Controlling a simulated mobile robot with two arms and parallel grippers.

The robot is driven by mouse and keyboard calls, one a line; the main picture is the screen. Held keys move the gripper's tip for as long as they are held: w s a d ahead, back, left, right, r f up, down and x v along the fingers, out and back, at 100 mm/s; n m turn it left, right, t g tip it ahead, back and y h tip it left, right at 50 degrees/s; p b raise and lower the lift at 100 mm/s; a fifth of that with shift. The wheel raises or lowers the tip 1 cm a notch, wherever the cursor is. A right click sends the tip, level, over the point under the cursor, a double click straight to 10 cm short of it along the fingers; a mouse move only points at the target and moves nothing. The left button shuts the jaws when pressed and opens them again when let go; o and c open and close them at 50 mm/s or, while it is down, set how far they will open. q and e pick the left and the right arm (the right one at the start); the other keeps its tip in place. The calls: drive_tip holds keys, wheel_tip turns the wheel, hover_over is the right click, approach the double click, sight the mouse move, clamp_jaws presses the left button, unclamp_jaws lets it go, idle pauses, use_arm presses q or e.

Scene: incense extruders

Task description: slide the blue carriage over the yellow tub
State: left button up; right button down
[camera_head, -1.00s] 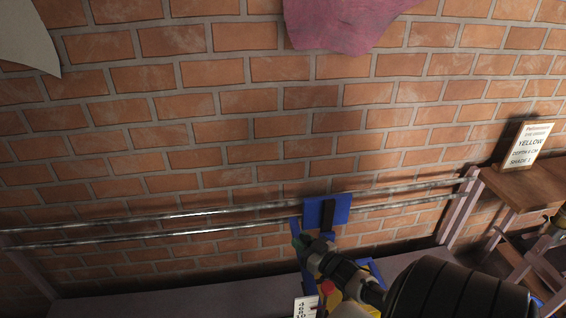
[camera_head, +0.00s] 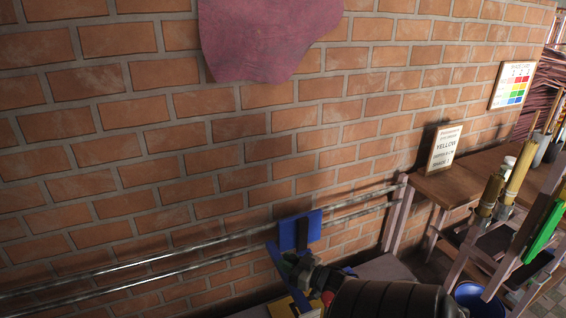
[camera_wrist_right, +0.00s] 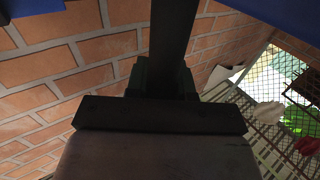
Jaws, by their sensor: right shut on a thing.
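The blue carriage (camera_head: 317,226) sits on two metal rails (camera_head: 180,264) along the brick wall, near their right end. A dark upright bar (camera_head: 302,236) stands on its front; in the right wrist view a dark bar (camera_wrist_right: 172,35) runs up from between the fingers. My right gripper (camera_head: 290,262) is shut on this bar, and my forearm covers the carriage's lower part. My left gripper is out of view.
A post (camera_head: 395,218) carries the rails' right end. Beyond it, a wooden table (camera_head: 450,186) holds a sign reading YELLOW (camera_head: 446,148). A rack with tan tubes (camera_head: 517,180) and a green piece (camera_head: 543,232) stands at right, above a blue bucket (camera_head: 478,297).

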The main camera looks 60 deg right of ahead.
idle(0.3)
drive_tip(key=c, duration=1)
unclamp_jaws()
drive_tip(key=s, duration=1.1)
drive_tip(key=shift+a, duration=0.3)
